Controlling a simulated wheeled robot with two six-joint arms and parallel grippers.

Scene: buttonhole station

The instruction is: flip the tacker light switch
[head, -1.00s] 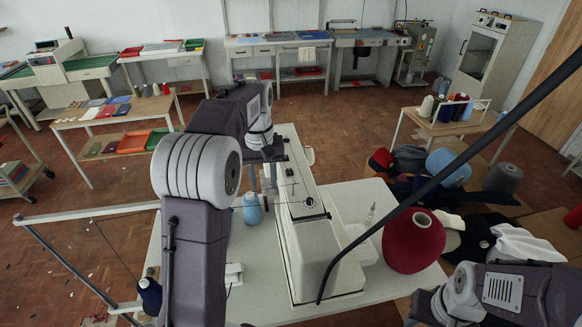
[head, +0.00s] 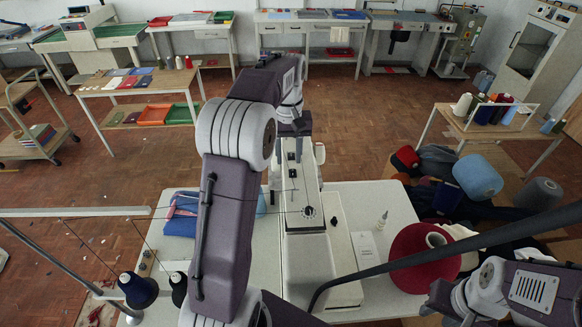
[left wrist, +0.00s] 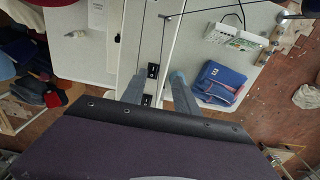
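The white tacker machine (head: 308,235) stands on a pale table, its long narrow arm reaching away from me. Small black switch-like parts lie on its top; the left wrist view shows a black switch plate (left wrist: 153,71) and another (left wrist: 147,100). I cannot tell which is the light switch or how it is set. My left gripper (head: 292,145) points down over the far part of the machine. My right gripper is out of view.
A blue folded cloth (head: 181,214) and thread cones (head: 138,290) are left of the machine. A large red cone (head: 410,262) stands right of it. A dark rod (head: 450,255) crosses the right foreground. A thin thread rail (head: 75,212) spans the left.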

